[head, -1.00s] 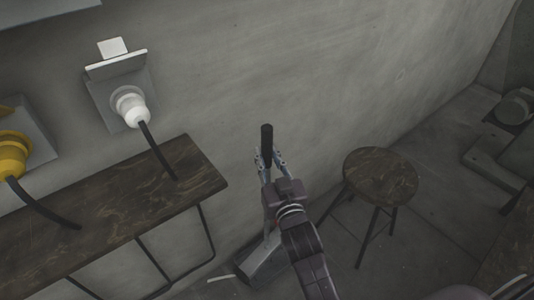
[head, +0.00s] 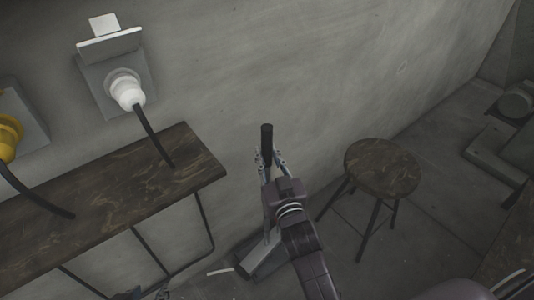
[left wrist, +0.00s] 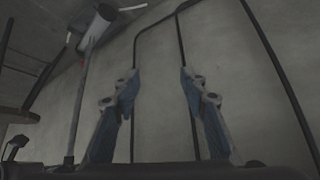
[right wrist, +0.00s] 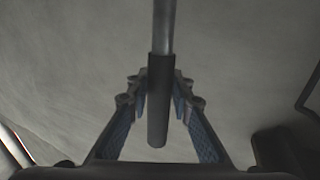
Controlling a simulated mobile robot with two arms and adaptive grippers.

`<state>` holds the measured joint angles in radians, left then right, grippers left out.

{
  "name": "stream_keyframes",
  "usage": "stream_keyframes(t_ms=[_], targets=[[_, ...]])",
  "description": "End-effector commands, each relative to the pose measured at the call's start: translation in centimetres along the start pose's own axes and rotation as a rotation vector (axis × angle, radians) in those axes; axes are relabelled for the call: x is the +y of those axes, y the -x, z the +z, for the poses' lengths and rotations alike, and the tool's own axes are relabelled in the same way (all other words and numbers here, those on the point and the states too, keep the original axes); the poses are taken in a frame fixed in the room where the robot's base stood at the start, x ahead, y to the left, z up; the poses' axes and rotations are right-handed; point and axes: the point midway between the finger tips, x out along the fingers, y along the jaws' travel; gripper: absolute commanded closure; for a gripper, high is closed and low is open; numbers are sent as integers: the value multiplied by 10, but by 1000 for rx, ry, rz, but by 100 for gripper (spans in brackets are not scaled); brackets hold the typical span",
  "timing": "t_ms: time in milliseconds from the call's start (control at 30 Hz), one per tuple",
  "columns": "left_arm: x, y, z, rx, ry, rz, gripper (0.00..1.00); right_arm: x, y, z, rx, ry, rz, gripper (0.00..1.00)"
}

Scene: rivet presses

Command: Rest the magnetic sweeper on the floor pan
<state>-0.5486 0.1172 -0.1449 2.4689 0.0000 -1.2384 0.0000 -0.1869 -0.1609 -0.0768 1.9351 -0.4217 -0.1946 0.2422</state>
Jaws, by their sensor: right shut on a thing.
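The magnetic sweeper has a black handle (head: 267,134), a thin grey shaft and a grey head (head: 262,260) low by the wall. My right gripper (head: 267,162) is shut around the handle, which stands near upright; the right wrist view shows the black grip (right wrist: 158,105) between the fingers. Whether the head touches the floor I cannot tell. My left gripper (left wrist: 158,85) is open and empty; only its tips (head: 148,294) show at the bottom of the head view. The sweeper's shaft (left wrist: 80,100) also crosses the left wrist view. I cannot clearly make out the floor pan.
A wooden bench (head: 110,195) with thin black legs stands at left, below white (head: 127,90) and yellow (head: 8,135) plugs with cables on the wall. A round stool (head: 382,167) stands right of the sweeper. A white strip (head: 220,271) lies left of its head.

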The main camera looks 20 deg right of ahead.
Motion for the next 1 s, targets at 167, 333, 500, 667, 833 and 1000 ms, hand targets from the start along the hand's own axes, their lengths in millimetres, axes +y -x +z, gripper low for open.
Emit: stream_keyframes(t_ms=[167, 333, 500, 667, 833, 1000], targets=[[2, -2, -14, 58, -1, 3, 60, 0, -1, -2, 14, -1, -1, 100], [3, -4, -28, 113, -2, 6, 60, 0, -1, 2, 15, -1, -1, 100], [4, -4, -40, 163, -3, 9, 60, 0, -1, 5, 15, -1, -1, 100], [5, -4, -48, 195, -4, 11, 60, 0, -1, 7, 15, -1, -1, 100], [6, -3, -52, 210, -4, 12, 60, 0, -1, 7, 15, -1, -1, 100], [6, -3, -53, 213, -4, 12, 60, 0, -1, 7, 15, -1, -1, 100]])
